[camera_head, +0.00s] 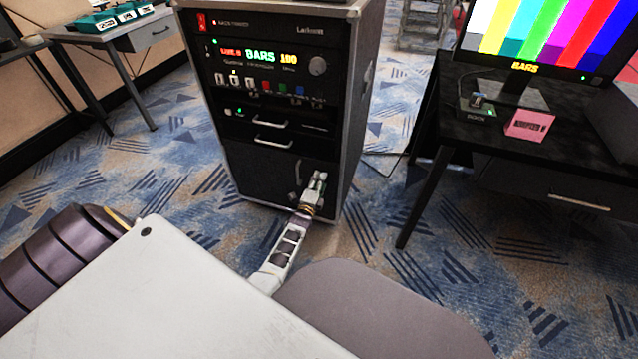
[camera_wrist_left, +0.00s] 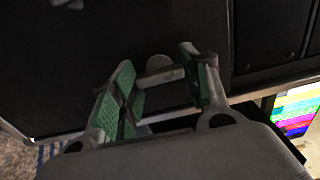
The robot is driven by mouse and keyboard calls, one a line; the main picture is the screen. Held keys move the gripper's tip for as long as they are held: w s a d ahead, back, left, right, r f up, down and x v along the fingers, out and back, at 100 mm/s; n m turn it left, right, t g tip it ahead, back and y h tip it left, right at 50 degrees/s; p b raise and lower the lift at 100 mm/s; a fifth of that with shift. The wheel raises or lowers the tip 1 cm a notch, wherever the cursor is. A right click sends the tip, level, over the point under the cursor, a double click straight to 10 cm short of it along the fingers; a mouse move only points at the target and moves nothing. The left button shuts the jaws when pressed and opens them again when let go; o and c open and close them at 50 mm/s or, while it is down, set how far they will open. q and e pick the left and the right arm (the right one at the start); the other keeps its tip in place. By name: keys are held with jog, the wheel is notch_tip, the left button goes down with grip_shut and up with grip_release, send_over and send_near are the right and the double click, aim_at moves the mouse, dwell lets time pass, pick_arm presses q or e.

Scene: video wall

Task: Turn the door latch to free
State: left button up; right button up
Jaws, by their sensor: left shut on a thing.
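The black rack cabinet (camera_head: 222,168) stands in the middle of the head view, with a plain door at the bottom of its front. My left gripper (camera_head: 318,183) is at the right side of that door. In the left wrist view my left gripper (camera_wrist_left: 160,85) has its green-padded fingers on either side of the pale grey door latch (camera_wrist_left: 160,75), a short bar with a rounded hub, and is shut on it. The latch is mostly hidden by the gripper in the head view, and its exact angle is hard to tell. My right gripper is not in view.
A grey desk (camera_head: 150,35) is at the back left.

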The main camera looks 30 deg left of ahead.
pick_arm(q)
jog(key=o, duration=0.9)
jog(key=shift+o, duration=0.6)
jog(key=shift+r, duration=0.15)
